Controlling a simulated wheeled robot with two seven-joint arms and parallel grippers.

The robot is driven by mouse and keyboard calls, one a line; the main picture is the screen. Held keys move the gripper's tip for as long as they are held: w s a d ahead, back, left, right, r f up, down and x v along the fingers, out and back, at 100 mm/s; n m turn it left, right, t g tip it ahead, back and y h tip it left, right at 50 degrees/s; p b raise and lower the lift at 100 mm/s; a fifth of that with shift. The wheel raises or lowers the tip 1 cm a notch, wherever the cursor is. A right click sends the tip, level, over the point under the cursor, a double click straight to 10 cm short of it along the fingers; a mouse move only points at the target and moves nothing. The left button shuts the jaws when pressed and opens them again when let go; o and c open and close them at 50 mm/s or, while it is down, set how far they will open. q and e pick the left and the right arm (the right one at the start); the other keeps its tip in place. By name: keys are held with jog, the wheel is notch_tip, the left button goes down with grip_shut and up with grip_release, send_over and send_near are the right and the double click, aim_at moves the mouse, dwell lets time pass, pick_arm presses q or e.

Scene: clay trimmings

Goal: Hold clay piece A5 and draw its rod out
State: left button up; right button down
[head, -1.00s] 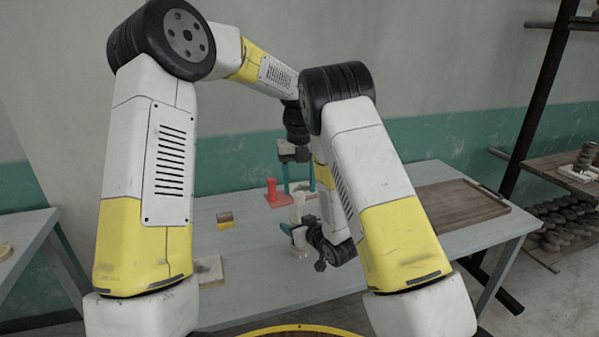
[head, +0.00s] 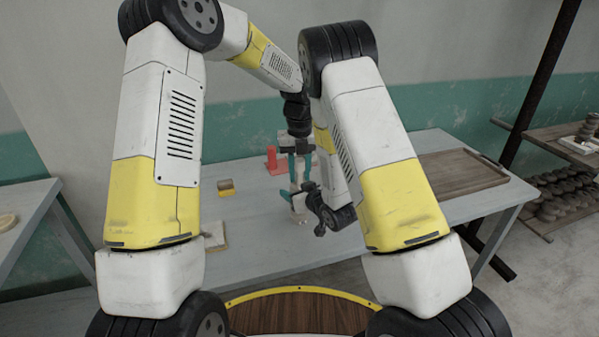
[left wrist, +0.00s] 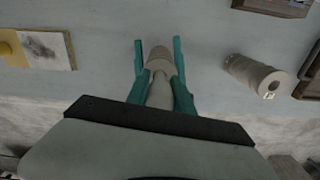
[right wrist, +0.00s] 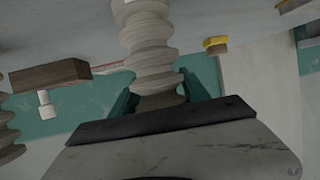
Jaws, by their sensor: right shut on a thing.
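A pale ribbed clay piece (head: 299,205) stands on the grey table in the head view. My right gripper (right wrist: 155,92) is shut on it from the side; its ribbed body (right wrist: 150,40) fills the middle of the right wrist view. My left gripper (head: 299,165) points down from above, its teal fingers on either side of the piece's upper part. In the left wrist view the left fingers (left wrist: 159,45) stand apart around a narrow tan upper part (left wrist: 160,92). I cannot tell whether this is the rod. No label is readable.
Another ribbed clay piece (left wrist: 255,74) lies to the right in the left wrist view. A red stand (head: 272,161), a brown-and-yellow block (head: 226,188) and a stained board (head: 216,240) are on the table. A wooden tray (head: 455,185) lies at the right, near shelves of clay pieces.

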aim_at(300, 160)
pick_arm(q)
jog(key=c, duration=0.4)
jog(key=o, duration=0.6)
grip_shut()
jog(key=shift+r, duration=1.1)
jog(key=shift+r, duration=2.4)
pick_arm(e)
jog(key=shift+c, duration=2.3)
grip_release()
